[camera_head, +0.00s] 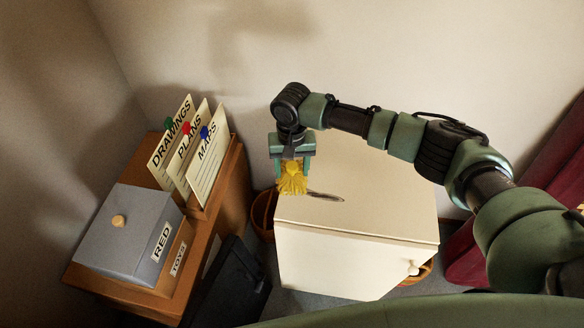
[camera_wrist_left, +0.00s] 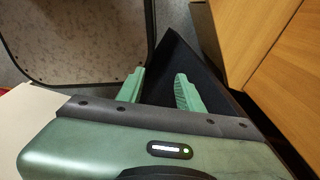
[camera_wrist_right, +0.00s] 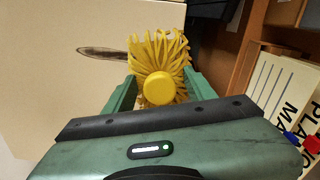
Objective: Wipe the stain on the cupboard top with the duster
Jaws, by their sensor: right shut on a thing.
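The cream cupboard (camera_head: 350,262) stands in the middle of the head view, and its top (camera_head: 390,200) bears a dark, narrow stain (camera_head: 325,197) near its left side. The stain also shows in the right wrist view (camera_wrist_right: 103,53). My right gripper (camera_head: 292,165) is shut on the yellow duster (camera_head: 292,182), whose strands hang down at the cupboard top's left edge, just left of the stain. In the right wrist view the duster (camera_wrist_right: 160,70) sits between the two green fingers. I cannot tell whether its strands touch the top. My left gripper (camera_wrist_left: 160,90) is open and empty.
A wooden cabinet (camera_head: 205,225) at the left bears a grey box (camera_head: 130,235) labelled RED and upright cards (camera_head: 190,150) labelled DRAWINGS, PLANS and MAPS. A basket (camera_head: 263,215) stands behind the cupboard's left side. A dark red piece (camera_head: 545,175) is at the right.

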